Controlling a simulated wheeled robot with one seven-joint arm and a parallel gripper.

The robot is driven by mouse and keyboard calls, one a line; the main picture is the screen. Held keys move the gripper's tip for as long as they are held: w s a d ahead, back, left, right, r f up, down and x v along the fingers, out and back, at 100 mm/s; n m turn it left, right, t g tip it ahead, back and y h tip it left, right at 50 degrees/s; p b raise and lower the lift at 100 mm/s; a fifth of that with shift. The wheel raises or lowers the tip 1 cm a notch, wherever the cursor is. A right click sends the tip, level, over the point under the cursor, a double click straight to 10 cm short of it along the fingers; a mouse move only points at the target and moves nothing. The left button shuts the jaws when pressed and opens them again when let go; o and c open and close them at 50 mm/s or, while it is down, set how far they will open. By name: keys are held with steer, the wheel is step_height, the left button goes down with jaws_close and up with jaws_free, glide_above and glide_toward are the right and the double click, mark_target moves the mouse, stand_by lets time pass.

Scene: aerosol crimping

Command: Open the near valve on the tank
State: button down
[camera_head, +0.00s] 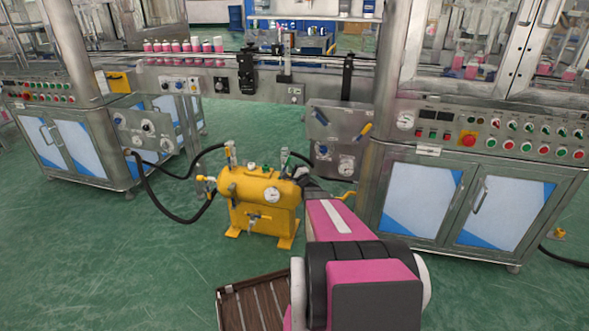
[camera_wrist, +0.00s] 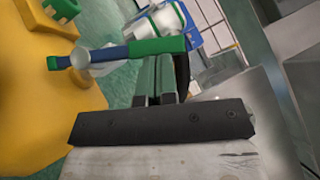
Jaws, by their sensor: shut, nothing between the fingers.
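The yellow tank (camera_head: 240,186) stands on the green floor, with a round gauge on its front and several small fittings on top and at its ends. My gripper (camera_head: 303,174) is at the tank's right end, and my arm hides part of that end. In the wrist view, my gripper's fingers (camera_wrist: 158,76) are shut together and empty. A valve handle with blue and green parts (camera_wrist: 130,51) lies across just beyond the fingertips, beside a white fitting (camera_wrist: 160,22). I cannot tell whether the fingers touch the handle. The tank's yellow body (camera_wrist: 30,100) fills the left of this view.
Black hoses (camera_head: 165,207) run from the tank's left side to a panel on the left machine. A steel control cabinet (camera_head: 420,185) stands close on the right. A brown slatted tray (camera_head: 255,300) is at the bottom.

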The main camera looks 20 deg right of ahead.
steer(key=shift+w+a+r+n+g, duration=0.25)
steer(key=shift+a+r+n+g, duration=0.15)
steer(key=shift+n+g, duration=0.2)
steer(key=shift+w+a+r+n+g, duration=0.2)
steer(key=shift+a+r+n+g, duration=0.15)
steer(key=shift+n+g, duration=0.2)
steer(key=shift+w+a+r, duration=0.15)
steer(key=shift+w+a, duration=0.2)
steer(key=shift+a, duration=0.05)
steer(key=shift+a+r, duration=0.1)
